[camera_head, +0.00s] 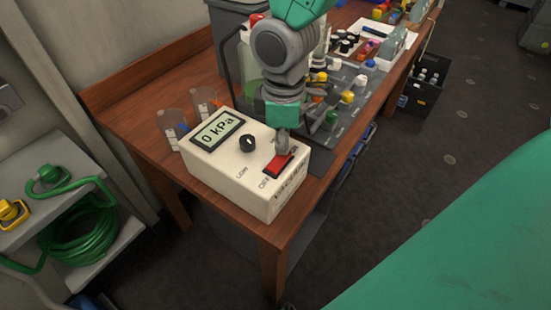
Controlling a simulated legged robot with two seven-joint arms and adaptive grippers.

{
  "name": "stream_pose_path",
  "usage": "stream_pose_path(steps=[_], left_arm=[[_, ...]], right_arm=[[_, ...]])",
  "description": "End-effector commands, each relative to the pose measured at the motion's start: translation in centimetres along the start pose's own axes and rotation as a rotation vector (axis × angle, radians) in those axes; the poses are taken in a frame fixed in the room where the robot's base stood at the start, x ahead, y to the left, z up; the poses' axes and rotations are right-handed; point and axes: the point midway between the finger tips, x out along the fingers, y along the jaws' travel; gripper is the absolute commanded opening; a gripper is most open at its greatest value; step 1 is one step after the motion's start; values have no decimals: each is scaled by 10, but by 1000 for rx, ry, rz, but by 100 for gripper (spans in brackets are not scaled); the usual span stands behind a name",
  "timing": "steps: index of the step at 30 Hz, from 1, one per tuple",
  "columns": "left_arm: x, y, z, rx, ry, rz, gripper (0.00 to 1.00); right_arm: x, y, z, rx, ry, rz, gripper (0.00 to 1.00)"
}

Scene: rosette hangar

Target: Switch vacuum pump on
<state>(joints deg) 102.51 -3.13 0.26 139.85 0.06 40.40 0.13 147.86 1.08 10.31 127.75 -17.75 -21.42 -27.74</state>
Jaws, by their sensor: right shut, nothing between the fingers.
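The vacuum pump (232,184) is a cream box on the near corner of the wooden table. Its display (216,129) reads 0 kPa. A black knob (248,143) sits mid-panel, with lettering below it. A red rocker switch (277,165) is on the panel's right side. My right gripper (283,150) is shut and points down at the far end of the red switch. It looks close to or touching the switch; contact cannot be told for certain. The gripper hides part of the panel behind the switch. My left gripper is not in view.
Clear cups (172,127) stand left of the pump. Behind my right arm are a grey board with coloured knobs (347,97) and a white tray (345,46). A black crate (422,90) is on the floor. A grey shelf (62,165) with a green hose is at left.

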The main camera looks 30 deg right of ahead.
Motion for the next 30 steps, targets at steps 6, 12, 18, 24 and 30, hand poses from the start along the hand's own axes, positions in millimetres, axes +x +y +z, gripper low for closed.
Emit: stream_pose_path(steps=[6,12,18,24,30], left_arm=[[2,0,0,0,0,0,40],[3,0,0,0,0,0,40],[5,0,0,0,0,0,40],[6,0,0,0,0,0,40],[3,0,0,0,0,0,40]], right_arm=[[4,0,0,0,0,0,0],[7,0,0,0,-1,0,0],[10,0,0,0,-1,-1,0],[13,0,0,0,-1,-1,0],[10,0,0,0,-1,-1,0]])
